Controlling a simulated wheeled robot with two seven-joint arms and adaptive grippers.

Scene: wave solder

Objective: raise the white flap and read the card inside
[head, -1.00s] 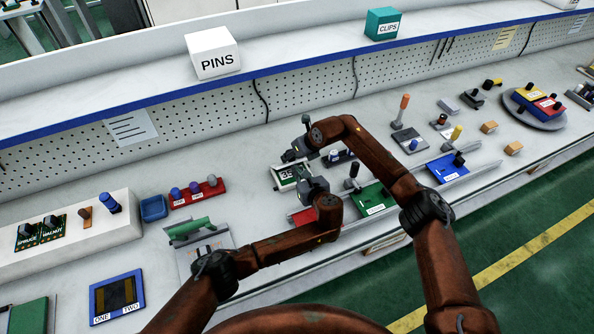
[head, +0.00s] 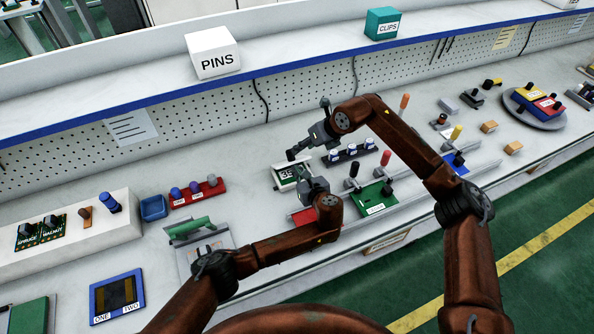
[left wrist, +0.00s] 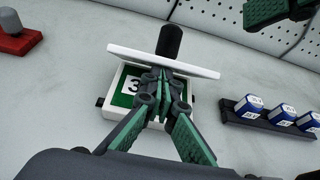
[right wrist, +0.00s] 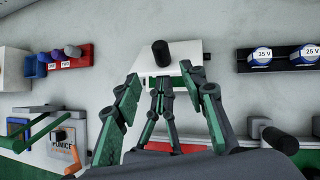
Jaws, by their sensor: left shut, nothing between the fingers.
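The white flap (left wrist: 140,54) is raised and shows nearly edge-on in the left wrist view, with its black knob (left wrist: 169,41) behind it. Below it is a white box (left wrist: 116,80) with a green interior and a white card (left wrist: 131,86). A "3" is readable; my left gripper hides the rest there. In the head view the card (head: 287,174) shows "3" and part of another character. My left gripper (head: 305,175) is shut and empty at the box and flap. My right gripper (right wrist: 165,88) is open and empty, above and behind the box.
A dark rack of blue-and-white capped parts (head: 350,153) stands right of the box. A red rack (head: 195,192) and blue tray (head: 153,208) stand left. The perforated panel is behind; bench between is clear.

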